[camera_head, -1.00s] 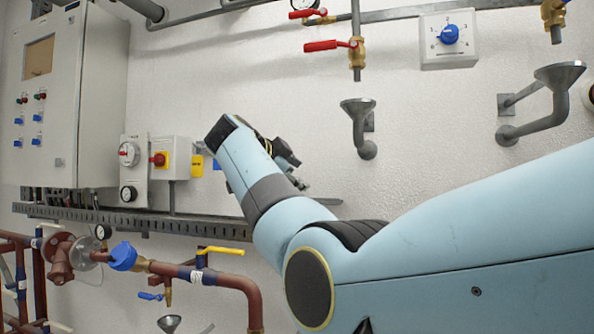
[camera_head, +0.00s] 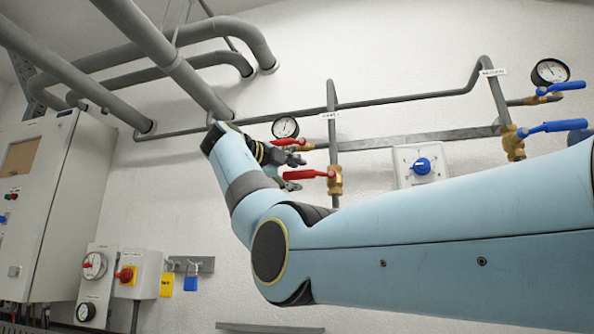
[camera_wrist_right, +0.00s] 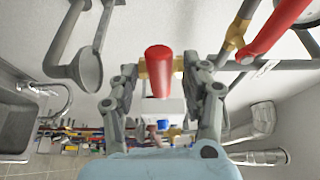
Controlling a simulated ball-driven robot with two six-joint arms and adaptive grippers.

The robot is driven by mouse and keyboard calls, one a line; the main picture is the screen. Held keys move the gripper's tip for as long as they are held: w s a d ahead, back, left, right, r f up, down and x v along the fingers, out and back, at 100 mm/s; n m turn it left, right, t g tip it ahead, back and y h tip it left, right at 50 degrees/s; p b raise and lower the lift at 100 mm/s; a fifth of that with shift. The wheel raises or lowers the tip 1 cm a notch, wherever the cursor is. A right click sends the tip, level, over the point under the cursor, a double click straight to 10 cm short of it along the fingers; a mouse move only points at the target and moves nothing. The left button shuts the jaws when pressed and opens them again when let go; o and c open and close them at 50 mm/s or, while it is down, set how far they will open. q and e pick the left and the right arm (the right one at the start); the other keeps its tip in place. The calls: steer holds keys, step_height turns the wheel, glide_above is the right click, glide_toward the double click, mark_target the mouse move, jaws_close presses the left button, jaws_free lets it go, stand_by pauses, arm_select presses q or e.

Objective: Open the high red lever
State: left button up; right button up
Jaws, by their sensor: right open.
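Two red levers show on the wall pipes in the head view. The upper red lever (camera_head: 288,142) sits just below a round gauge (camera_head: 285,127). The lower red lever (camera_head: 318,173) sticks out left from a brass valve (camera_head: 335,180) on a vertical pipe. My right gripper (camera_head: 297,172) is open, its fingers above and below the lower lever's left end. In the right wrist view, one red lever (camera_wrist_right: 158,68) lies between the open fingers (camera_wrist_right: 166,88), and the other (camera_wrist_right: 280,27) is outside to the right. Contact cannot be told. My left gripper is out of view.
A white box with a blue knob (camera_head: 422,166) is right of the valve. Blue levers (camera_head: 552,127) and another gauge (camera_head: 550,72) are further right. Thick grey pipes (camera_head: 170,55) run above my arm. A grey cabinet (camera_head: 55,205) stands left.

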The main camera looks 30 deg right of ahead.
steer(key=shift+w+d, duration=0.25)
steer(key=shift+d, duration=0.45)
jaws_close()
steer(key=shift+f, duration=0.1)
